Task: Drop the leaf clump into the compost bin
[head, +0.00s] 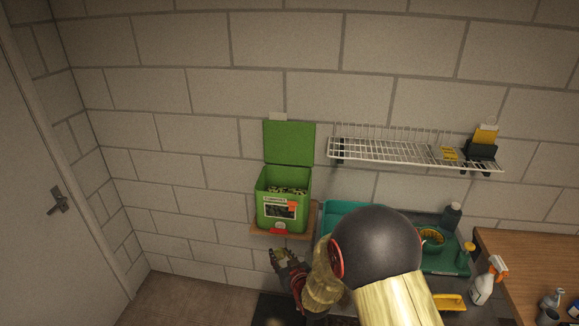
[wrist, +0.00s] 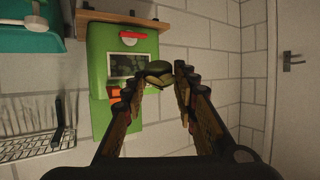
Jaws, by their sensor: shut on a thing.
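The green compost bin (head: 265,205) stands on a small wooden shelf against the wall, its lid (head: 289,143) raised and dark scraps showing inside. It appears upside down in the wrist view (wrist: 98,65). My gripper (head: 283,260) is below and in front of the bin in the head view. In the wrist view my gripper (wrist: 168,72) is shut on the leaf clump (wrist: 158,68), a small green and dark bundle between the fingertips. The clump cannot be made out in the head view.
A wire shelf (head: 400,152) with a yellow and black item hangs right of the bin. A teal tray (head: 340,215), a spray bottle (head: 488,283) and a wooden bench (head: 530,262) are at the right. A door (head: 50,170) is at the left.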

